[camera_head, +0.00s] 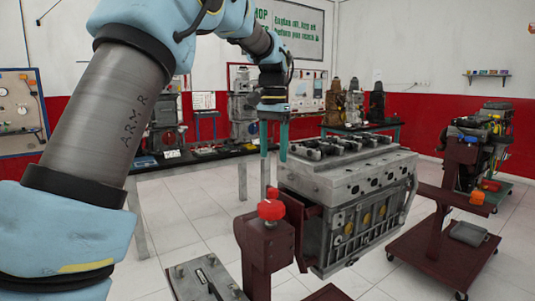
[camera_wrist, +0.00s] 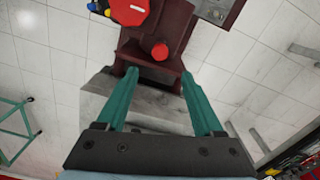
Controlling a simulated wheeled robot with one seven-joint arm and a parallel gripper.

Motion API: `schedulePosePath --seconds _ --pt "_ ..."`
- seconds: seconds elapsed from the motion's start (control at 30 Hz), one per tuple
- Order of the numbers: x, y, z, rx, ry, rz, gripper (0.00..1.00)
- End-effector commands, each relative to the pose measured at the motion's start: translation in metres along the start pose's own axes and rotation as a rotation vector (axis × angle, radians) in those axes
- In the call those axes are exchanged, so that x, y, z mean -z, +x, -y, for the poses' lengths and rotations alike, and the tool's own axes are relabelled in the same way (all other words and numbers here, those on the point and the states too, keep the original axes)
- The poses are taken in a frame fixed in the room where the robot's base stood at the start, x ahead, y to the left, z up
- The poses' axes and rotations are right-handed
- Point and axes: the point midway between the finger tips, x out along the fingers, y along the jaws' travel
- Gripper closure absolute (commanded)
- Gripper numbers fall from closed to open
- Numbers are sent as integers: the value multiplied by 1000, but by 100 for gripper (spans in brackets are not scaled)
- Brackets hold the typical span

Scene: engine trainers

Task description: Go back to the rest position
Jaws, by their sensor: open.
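My gripper (camera_head: 273,156) hangs with its two teal fingers pointing down, beside the left end of the grey engine block (camera_head: 345,172). In the wrist view my gripper (camera_wrist: 159,75) has its fingertips apart with nothing held between them. The engine block is mounted on a dark red stand (camera_head: 268,250). A red knob (camera_head: 271,207) tops the stand's post, below and apart from the fingers. In the wrist view a large red knob (camera_wrist: 130,10) and a smaller round red part (camera_wrist: 160,51) show beyond the fingertips.
A second engine stand (camera_head: 450,240) is at the right. A workbench (camera_head: 200,158) with engine parts stands behind, and another table (camera_head: 362,128) with engines is farther back. A metal plate (camera_head: 205,280) lies at the front. White tiled floor (camera_head: 190,215) is open at left centre.

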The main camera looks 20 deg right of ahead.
Motion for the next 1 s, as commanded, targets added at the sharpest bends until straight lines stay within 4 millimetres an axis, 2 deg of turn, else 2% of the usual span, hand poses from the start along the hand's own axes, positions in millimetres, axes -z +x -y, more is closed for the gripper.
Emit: schedulePosePath --seconds 0.23,0.37,0.47,0.5,0.67,0.7,0.8,0.9,1.0 --pt "-6 4 6 0 -20 0 31" --pt "-39 21 34 3 -123 -11 31" --pt "-85 45 62 8 -257 -26 31" --pt "-107 56 73 11 -319 -36 31" --pt "-200 98 95 27 -560 -69 31" --pt "-224 109 95 31 -618 -75 31" --pt "-280 133 90 42 -758 -94 31" --pt "-325 152 77 52 -874 -109 31" --pt "-356 165 64 61 -955 -121 31"
